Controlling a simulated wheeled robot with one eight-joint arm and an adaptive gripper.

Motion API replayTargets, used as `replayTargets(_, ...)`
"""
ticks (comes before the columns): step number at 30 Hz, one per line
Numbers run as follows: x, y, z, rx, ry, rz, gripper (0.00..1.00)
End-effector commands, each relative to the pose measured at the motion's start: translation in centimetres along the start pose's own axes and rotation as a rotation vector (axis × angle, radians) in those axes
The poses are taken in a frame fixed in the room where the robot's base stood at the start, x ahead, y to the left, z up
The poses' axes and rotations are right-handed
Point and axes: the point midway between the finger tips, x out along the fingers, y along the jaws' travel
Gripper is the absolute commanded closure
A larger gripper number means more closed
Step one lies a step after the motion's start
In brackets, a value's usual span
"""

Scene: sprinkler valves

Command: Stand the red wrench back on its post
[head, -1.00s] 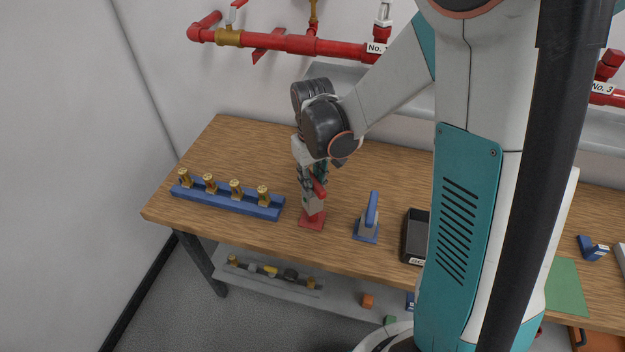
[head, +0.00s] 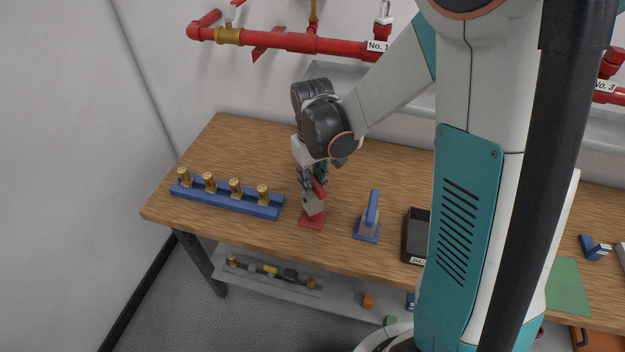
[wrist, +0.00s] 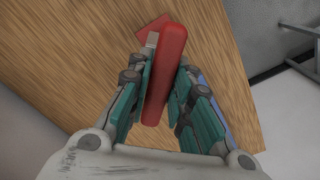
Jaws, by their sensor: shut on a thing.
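The red wrench (wrist: 168,65) is between the two fingers of my gripper (wrist: 165,95), which is shut on its red handle. In the head view the wrench's red handle (head: 319,188) shows beside the gripper fingers (head: 312,178). A grey post on a red base (head: 312,221) stands on the table directly below my gripper. In the wrist view a grey piece (wrist: 151,40) and part of the red base (wrist: 148,28) show past the handle. The wrench looks at or on the post; I cannot tell whether it is fully seated.
A blue rack (head: 228,203) with several brass fittings lies left on the wooden table (head: 250,150). A blue wrench on its post (head: 369,215) stands close on the right, with a dark tray (head: 416,236) beyond. Red pipes (head: 290,43) run along the wall behind.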

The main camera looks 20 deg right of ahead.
Motion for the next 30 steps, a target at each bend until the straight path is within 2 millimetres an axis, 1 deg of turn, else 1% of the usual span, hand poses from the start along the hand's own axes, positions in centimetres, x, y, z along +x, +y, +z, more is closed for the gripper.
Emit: replayTargets(30,2.3,0.0,0.0,0.000,0.000,0.000,1.00)
